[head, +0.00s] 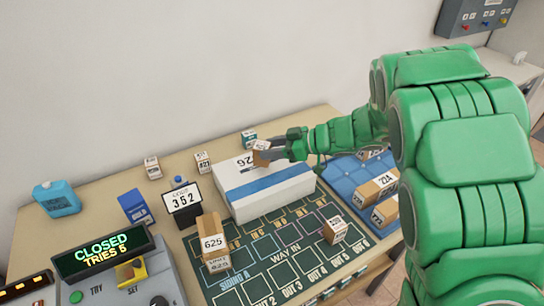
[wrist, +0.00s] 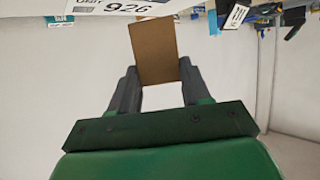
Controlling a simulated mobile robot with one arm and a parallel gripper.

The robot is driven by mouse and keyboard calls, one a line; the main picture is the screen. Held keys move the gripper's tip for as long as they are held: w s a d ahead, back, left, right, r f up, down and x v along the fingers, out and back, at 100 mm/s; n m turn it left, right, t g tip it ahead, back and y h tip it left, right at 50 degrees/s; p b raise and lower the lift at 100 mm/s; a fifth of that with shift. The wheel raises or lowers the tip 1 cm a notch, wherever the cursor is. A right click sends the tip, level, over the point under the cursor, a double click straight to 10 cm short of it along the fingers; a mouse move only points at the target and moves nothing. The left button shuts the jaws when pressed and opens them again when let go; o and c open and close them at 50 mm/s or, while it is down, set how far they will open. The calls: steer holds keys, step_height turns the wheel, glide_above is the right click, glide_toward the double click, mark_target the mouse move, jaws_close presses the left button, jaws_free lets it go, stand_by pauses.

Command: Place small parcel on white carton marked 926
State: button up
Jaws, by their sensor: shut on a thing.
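The white carton (head: 281,190) with a blue band stands on the table, its 926 label partly covered in the head view. In the wrist view its label (wrist: 125,7) reads 926 along the top edge. My gripper (head: 276,150) is shut on a small brown parcel (head: 261,146) with a white label, over the back of the carton top. In the wrist view the parcel (wrist: 155,48) sits between the two fingers. I cannot tell whether the parcel touches the carton.
Small boxes (head: 202,162) stand behind. A green marked mat (head: 290,245) lies in front, holding a small parcel (head: 335,230). A blue tray (head: 345,180) with parcels is at right.

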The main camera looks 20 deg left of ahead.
steer(key=shift+w+a+f, duration=0.15)
steer(key=shift+w+f, duration=0.05)
steer(key=shift+f, duration=1.6)
steer(key=shift+f, duration=0.1)
steer(key=o, duration=1.1)
steer(key=shift+v, duration=6.1)
